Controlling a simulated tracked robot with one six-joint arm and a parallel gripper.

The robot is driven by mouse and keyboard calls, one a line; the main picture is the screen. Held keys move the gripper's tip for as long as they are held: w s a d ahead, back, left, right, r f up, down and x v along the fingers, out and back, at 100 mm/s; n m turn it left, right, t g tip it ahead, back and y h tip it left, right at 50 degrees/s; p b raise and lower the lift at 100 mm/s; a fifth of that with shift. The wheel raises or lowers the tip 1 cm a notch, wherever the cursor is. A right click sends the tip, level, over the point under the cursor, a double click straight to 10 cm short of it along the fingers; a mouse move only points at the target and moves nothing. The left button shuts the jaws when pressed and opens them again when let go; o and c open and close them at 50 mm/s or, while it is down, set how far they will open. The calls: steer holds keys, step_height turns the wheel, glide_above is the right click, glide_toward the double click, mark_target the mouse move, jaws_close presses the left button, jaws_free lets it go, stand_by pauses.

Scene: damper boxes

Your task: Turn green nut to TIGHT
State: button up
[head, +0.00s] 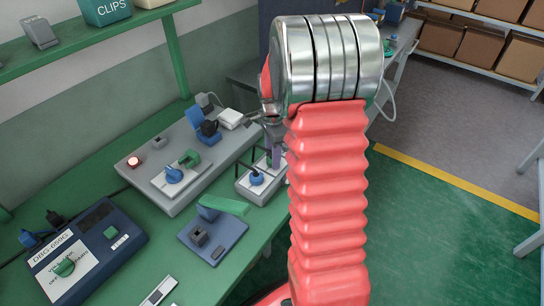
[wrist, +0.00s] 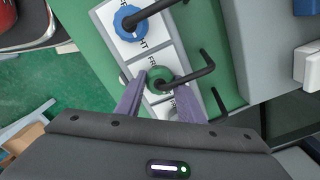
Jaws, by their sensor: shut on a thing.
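The green nut (wrist: 158,79) sits on a white label panel of a small box (wrist: 190,84) in the wrist view. A black bent rod (wrist: 188,77) runs from it to the right and hooks upward. My gripper (wrist: 160,90) has its two purple fingers on either side of the green nut and is shut on it. A blue nut (wrist: 127,19) with its own black rod is farther up the panel. In the head view the box (head: 246,191) with its blue nut (head: 256,179) stands under my gripper (head: 274,158). Panel lettering is partly hidden; the setting cannot be read.
A larger grey box (head: 160,187) with a blue knob and green knob stands to the left. A dark blue device (head: 107,255) and a blue plate (head: 230,235) lie nearer on the green bench (head: 160,237).

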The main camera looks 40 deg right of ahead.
steer(key=shift+s+f, duration=0.1)
steer(key=shift+s, duration=0.1)
steer(key=o, duration=1.1)
steer(key=shift+w, duration=0.1)
steer(key=shift+c, duration=0.2)
step_height(320, 180, up, 14)
steer(key=shift+f, duration=0.1)
stand_by(0.4)
